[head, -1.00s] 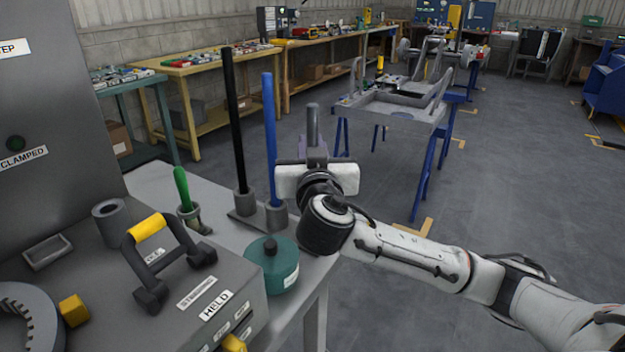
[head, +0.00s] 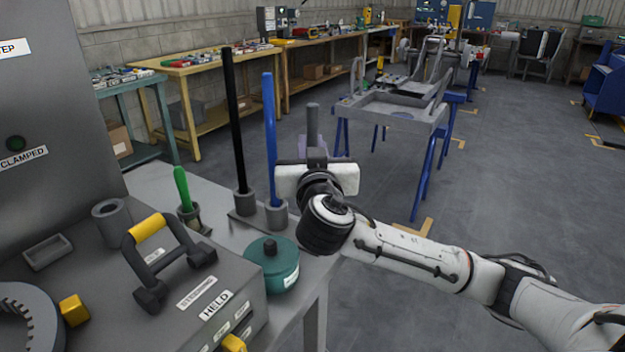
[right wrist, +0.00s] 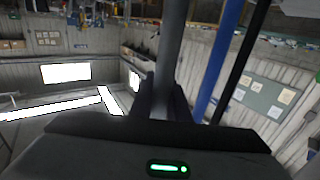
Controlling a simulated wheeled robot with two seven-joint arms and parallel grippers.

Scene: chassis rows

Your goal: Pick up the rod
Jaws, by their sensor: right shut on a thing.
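A grey rod (head: 312,125) stands upright at the right end of the rod stand (head: 242,222). My right gripper (head: 317,158) is shut on it, and its wrist hides the rod's lower part in the head view. In the right wrist view the grey rod (right wrist: 171,45) runs up between the two dark fingers (right wrist: 160,100). A black rod (head: 234,120) and a blue rod (head: 270,140) stand upright in grey cups to the left of my gripper. I cannot see whether the grey rod's lower end sits in a cup. My left gripper is not in view.
A teal lidded pot (head: 272,264) and a green-handled tool (head: 182,190) in a holder stand on the bench near the stand. Open floor lies to the right, with a chassis on blue trestles (head: 395,110) beyond.

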